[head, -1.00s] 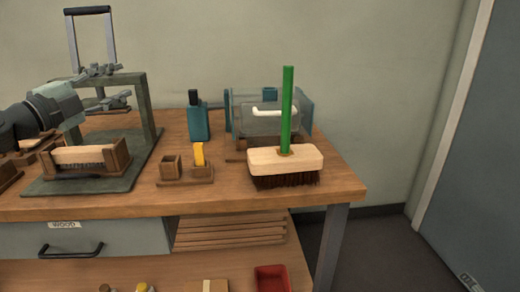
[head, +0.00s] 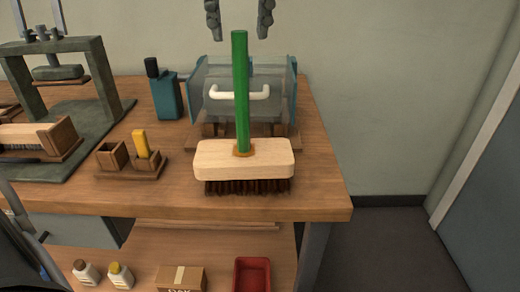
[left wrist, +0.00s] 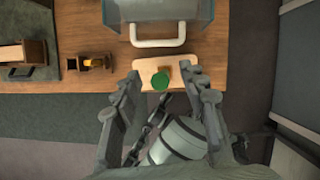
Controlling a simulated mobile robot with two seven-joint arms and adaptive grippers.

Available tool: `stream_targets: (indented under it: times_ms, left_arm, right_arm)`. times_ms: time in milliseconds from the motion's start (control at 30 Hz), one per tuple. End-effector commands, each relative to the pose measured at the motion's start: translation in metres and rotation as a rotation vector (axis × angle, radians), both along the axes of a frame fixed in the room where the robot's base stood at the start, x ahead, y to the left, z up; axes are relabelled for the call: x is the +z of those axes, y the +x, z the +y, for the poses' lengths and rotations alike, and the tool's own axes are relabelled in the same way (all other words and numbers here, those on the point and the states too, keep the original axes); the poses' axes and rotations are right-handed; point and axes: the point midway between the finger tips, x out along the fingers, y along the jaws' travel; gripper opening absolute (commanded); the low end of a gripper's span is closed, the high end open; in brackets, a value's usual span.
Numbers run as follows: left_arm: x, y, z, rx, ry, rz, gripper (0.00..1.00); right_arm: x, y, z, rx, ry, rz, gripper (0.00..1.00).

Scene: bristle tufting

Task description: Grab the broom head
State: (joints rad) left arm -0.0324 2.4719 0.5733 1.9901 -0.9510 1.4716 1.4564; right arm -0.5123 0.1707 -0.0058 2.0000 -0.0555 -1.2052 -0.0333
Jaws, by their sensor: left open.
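The broom head (head: 215,158) is a pale wooden block with dark bristles, standing bristles down near the bench's front right. A green handle (head: 242,95) rises upright from its middle. My left gripper (head: 238,22) is open and empty at the top of the head view, its two fingers either side of the handle's top end. In the left wrist view, the block (left wrist: 148,67) and the round green handle end (left wrist: 160,82) show between the open fingers (left wrist: 160,76). I cannot tell whether any finger touches the handle. My right gripper is not identifiable.
A clear box with a white handle (head: 262,94) stands just behind the broom head. A teal bottle (head: 167,96), small wooden holders (head: 112,156) and a green press frame (head: 95,75) stand left. The bench's right edge is close; its front right corner is clear.

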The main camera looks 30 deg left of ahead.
Motion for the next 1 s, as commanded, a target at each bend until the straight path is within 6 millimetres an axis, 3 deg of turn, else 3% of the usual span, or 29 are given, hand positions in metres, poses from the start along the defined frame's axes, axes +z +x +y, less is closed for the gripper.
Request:
stream_targets:
  times_ms: [67, 167, 700, 1000]
  left_arm:
    - [0.001, -0.002, -0.007, 0.014, 0.015, 0.004, 0.42]
    - [-0.005, -0.002, -0.009, 0.023, 0.017, 0.007, 0.42]
    - [-0.067, 0.013, 0.010, 0.022, 0.013, 0.005, 0.42]
    - [-0.072, 0.015, 0.011, 0.022, 0.013, 0.003, 0.42]
  right_arm:
    - [0.008, -0.001, 0.015, -0.006, 0.031, 0.010, 1.00]
    - [0.010, -0.002, 0.021, -0.013, 0.047, 0.016, 1.00]
    - [-0.007, -0.003, 0.022, -0.014, 0.057, 0.025, 1.00]
    - [-0.008, -0.002, 0.022, -0.014, 0.057, 0.024, 1.00]
